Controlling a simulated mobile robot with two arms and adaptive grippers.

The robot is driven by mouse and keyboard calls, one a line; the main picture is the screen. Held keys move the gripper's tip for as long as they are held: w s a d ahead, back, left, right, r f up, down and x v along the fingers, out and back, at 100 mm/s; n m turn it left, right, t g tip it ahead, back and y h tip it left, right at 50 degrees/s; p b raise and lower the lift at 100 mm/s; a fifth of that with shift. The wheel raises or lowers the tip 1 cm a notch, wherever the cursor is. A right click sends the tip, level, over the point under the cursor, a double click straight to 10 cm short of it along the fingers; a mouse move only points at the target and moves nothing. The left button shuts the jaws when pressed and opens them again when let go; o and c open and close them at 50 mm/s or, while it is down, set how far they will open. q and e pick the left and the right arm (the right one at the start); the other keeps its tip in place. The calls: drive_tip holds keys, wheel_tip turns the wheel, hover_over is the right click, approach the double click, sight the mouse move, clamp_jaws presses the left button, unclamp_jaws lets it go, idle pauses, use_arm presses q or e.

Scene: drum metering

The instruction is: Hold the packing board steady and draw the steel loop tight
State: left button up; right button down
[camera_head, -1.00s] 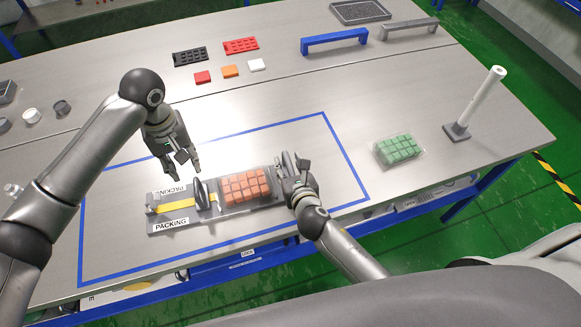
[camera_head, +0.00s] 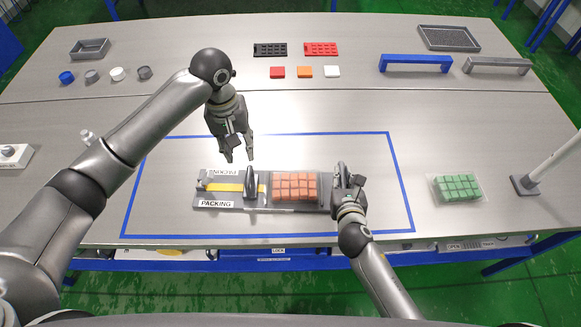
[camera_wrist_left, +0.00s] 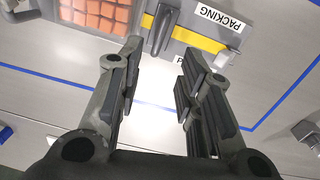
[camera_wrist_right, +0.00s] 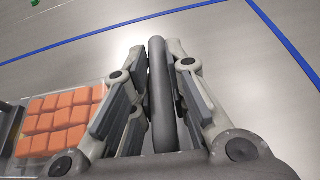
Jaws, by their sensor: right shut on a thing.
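The packing board (camera_head: 228,205) lies flat inside the blue outline, with a yellow strip (camera_head: 222,187) and a tray of orange blocks (camera_head: 294,186). A dark upright loop-like piece (camera_head: 250,183) stands across the strip; it also shows in the left wrist view (camera_wrist_left: 162,30). I cannot tell whether it is the steel loop. My left gripper (camera_head: 240,154) is open and empty, above and behind the board near that piece. My right gripper (camera_head: 345,174) is shut on a dark grey bar (camera_wrist_right: 162,90) at the board's right end. The bar's lower part is hidden.
Green blocks in a clear tray (camera_head: 458,188) and a white post on a dark base (camera_head: 526,185) stand at the right. Coloured squares (camera_head: 304,72), black and red trays, and blue and grey handles (camera_head: 415,62) lie farther back. Table left of the board is clear.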

sight(248, 174)
use_arm(q)
drive_tip(key=shift+m+h, duration=0.7)
wheel_tip(248, 174, down, 10)
drive_tip(key=shift+d+f, duration=0.1)
drive_tip(key=shift+d, duration=0.05)
drive_tip(key=shift+c, duration=0.2)
clamp_jaws()
